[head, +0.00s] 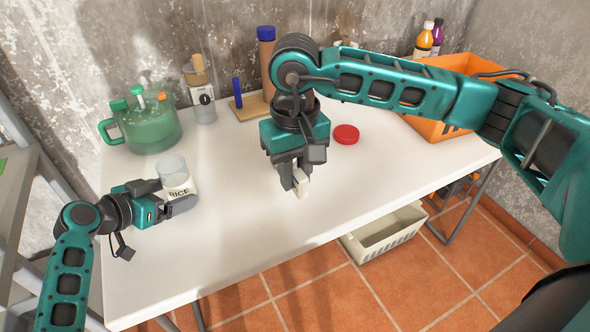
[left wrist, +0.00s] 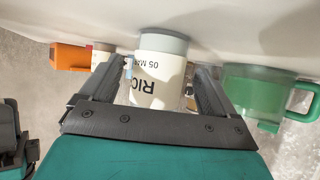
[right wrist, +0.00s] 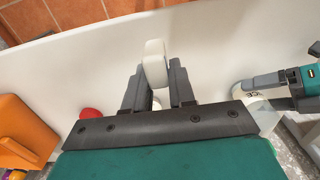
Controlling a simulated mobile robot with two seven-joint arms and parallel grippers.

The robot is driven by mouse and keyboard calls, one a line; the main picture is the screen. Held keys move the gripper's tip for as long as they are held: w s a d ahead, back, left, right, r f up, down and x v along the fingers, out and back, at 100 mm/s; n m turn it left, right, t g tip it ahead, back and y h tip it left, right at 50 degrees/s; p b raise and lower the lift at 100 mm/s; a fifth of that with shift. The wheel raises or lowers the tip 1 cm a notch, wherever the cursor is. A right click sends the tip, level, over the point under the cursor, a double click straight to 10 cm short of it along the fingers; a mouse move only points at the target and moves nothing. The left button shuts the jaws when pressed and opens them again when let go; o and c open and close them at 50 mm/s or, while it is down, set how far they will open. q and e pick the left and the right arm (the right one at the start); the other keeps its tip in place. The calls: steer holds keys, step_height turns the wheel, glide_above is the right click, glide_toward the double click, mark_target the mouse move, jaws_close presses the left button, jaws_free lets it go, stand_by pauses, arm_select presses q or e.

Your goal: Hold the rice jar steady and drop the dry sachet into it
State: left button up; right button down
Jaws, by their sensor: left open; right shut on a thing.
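The rice jar (head: 174,172) stands upright on the white table at the left, a clear jar with a white label reading RICE. My left gripper (head: 172,197) is open with its fingers on either side of the jar. In the left wrist view the jar (left wrist: 160,80) sits between the two spread fingers, with gaps visible near them. My right gripper (head: 296,184) is shut on the small white sachet (head: 302,188) near the middle of the table. The sachet (right wrist: 155,62) shows between the fingertips in the right wrist view.
A red lid (head: 346,134) lies right of my right gripper. An orange crate (head: 437,124) is at the back right. The table front is clear.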

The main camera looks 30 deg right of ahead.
arm_select(q)
steer(key=shift+x, duration=1.1)
steer(key=c, duration=1)
arm_select(e)
steer(key=w+a+m, duration=0.5)
steer(key=m, duration=0.3)
steer(key=w+a+r+m, duration=0.1)
steer(key=w+a+m, duration=0.4)
steer(key=m, duration=0.3)
steer(key=w+a+r+m, duration=0.1)
steer(key=w+a+m, duration=0.5)
steer(key=a+m, duration=0.1)
steer(key=shift+r+m, duration=0.15)
steer(key=shift+m, duration=0.75)
steer(key=shift+w+a+r+m, duration=0.2)
steer(key=shift+a+m, duration=0.3)
steer(key=shift+m, duration=0.6)
